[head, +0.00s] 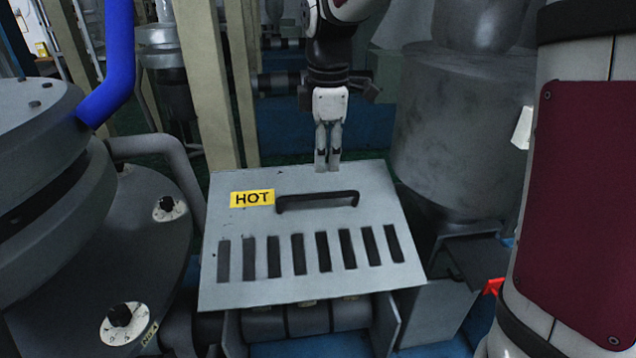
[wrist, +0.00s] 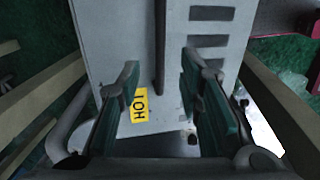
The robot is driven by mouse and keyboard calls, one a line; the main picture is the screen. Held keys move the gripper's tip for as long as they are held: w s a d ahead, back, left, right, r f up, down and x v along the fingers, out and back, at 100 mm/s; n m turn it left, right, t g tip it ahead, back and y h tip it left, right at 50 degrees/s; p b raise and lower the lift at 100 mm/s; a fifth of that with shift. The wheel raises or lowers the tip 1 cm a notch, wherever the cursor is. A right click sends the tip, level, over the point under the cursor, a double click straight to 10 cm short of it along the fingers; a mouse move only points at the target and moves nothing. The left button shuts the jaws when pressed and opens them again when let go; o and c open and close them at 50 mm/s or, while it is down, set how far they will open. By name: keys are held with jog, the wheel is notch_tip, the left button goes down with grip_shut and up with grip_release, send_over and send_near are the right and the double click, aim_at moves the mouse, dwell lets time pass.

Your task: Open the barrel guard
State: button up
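The barrel guard (head: 300,222) is a grey slotted plate with a yellow HOT label (head: 252,198). It lies like a lid over dark cylinders in the head view. A black bar handle (head: 318,199) stands on it. My gripper (head: 328,168) points down at the guard's far edge, just behind the handle in the head view. In the wrist view my gripper (wrist: 160,62) is open, with its two fingers apart and nothing held. The handle (wrist: 159,40) shows in line with the gap between them. Its contact with the fingers is not visible.
A large grey round vessel (head: 50,160) with dials stands at left. A grey cylinder (head: 450,130) stands behind to the right. Beige posts (head: 205,85) and a blue pipe (head: 112,55) rise at the back left. Above the plate, the space around the handle looks clear.

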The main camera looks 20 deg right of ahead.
aim_at(323, 193)
jog(key=f, duration=0.6)
jog(key=w+f, duration=0.1)
jog(key=f, duration=0.2)
jog(key=shift+d+f+p, duration=0.1)
jog(key=shift+p, duration=0.2)
grip_shut()
